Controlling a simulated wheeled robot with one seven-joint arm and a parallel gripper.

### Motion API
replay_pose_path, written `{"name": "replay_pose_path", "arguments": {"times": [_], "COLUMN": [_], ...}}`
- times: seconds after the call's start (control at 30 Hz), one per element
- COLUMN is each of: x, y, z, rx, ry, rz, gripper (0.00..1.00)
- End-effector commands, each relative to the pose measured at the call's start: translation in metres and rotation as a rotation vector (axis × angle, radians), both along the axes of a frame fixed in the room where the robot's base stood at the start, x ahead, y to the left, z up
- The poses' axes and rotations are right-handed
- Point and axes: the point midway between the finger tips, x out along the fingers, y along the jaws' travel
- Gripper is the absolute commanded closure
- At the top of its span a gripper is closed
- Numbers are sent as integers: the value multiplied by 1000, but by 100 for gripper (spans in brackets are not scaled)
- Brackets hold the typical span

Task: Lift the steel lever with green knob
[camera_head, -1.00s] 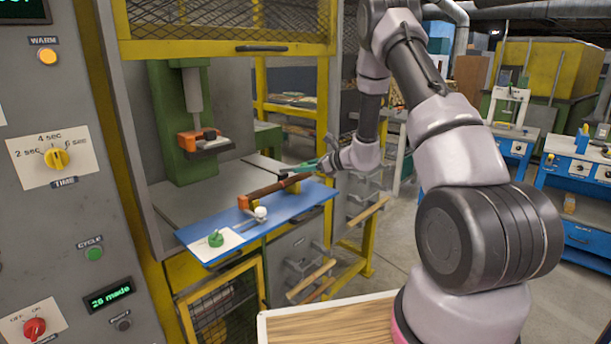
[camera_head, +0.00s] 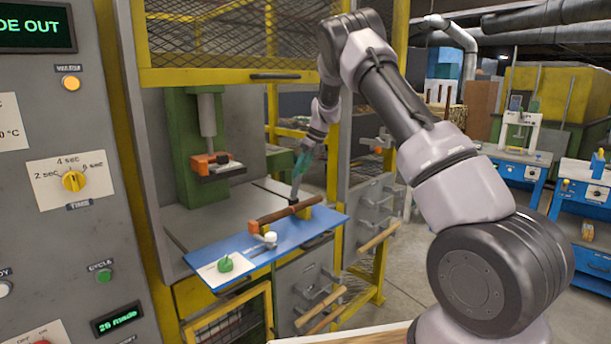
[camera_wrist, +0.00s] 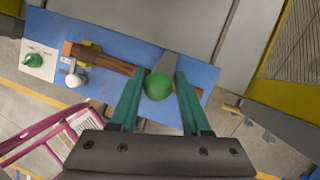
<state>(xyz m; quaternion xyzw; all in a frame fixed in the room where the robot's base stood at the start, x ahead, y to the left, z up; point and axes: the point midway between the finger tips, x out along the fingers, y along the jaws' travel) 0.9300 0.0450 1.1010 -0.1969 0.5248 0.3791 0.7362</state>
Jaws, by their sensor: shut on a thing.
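The steel lever (camera_head: 296,187) rises steeply from the right part of the blue panel in the head view, leaning slightly. Its round green knob (camera_wrist: 158,87) sits between my teal fingers in the wrist view, and the grey lever shaft (camera_wrist: 170,65) runs up behind it. My gripper (camera_head: 303,162) points down at the lever's upper end and is shut on the knob. In the wrist view my gripper (camera_wrist: 160,92) has a finger on each side of the knob. The knob itself is largely hidden by the fingers in the head view.
The blue panel (camera_head: 325,222) also carries a brown bar (camera_head: 275,215), a white knob (camera_head: 270,239) and a green dial (camera_head: 225,264) on a white plate. A green press (camera_head: 190,135) stands behind. A yellow mesh guard (camera_head: 230,45) hangs above; the grey control cabinet is at left.

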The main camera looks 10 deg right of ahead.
Motion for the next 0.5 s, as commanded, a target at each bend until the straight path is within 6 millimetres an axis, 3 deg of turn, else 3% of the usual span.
{"name": "replay_pose_path", "arguments": {"times": [0.03,0.5], "x": [1,6], "y": [9,15], "z": [0,5], "rx": [-11,-23], "ry": [28,59], "rz": [10,5], "gripper": [100,100]}}
